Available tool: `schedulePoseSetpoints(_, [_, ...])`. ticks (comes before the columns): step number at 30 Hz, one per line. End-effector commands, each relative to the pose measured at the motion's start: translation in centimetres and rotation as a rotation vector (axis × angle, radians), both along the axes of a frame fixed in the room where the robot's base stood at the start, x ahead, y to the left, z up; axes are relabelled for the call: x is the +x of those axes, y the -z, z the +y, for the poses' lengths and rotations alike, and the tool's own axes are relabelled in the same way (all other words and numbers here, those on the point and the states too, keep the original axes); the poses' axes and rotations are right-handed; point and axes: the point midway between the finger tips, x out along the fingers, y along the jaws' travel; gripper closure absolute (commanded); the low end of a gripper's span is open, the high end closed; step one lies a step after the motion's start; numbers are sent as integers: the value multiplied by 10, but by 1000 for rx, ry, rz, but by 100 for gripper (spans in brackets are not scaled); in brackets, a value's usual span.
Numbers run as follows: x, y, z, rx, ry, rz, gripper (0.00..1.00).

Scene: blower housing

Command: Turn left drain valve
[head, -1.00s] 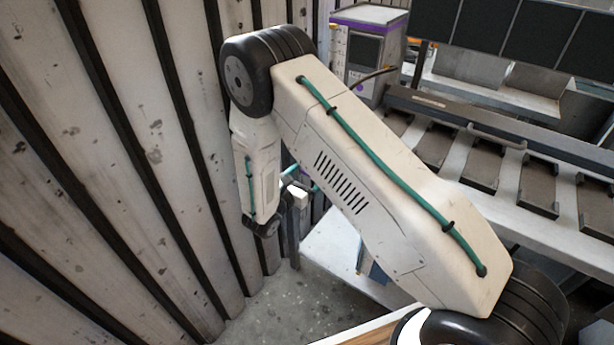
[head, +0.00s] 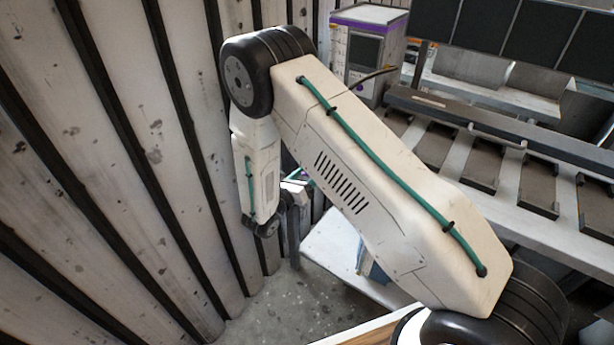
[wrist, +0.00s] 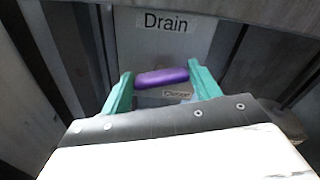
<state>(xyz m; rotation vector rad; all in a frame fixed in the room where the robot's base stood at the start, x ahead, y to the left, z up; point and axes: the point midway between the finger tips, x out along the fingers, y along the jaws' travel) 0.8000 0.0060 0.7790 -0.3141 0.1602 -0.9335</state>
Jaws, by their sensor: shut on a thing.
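A purple valve handle (wrist: 162,78) shows in the wrist view as a short bar, slightly tilted with its right end higher. It is below a sign reading "Drain" (wrist: 166,22). My gripper (wrist: 160,71) has its teal fingers at the two ends of the handle and is shut on it. A small label (wrist: 176,94) is partly visible below the handle; its wording is hard to read. In the head view my arm mostly hides the gripper and the valve.
A corrugated wall (head: 120,150) runs close along the left of my arm. A grey cabinet with a purple stripe (head: 366,50) stands behind. A bench with several dark slats (head: 480,165) fills the right. Bare floor (head: 285,305) shows below.

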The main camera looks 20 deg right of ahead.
Motion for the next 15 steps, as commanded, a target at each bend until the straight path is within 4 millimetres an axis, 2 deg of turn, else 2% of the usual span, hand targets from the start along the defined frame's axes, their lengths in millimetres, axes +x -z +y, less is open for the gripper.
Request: schedulePoseSetpoints(15, [2,1,2,-288,-1,395,61])
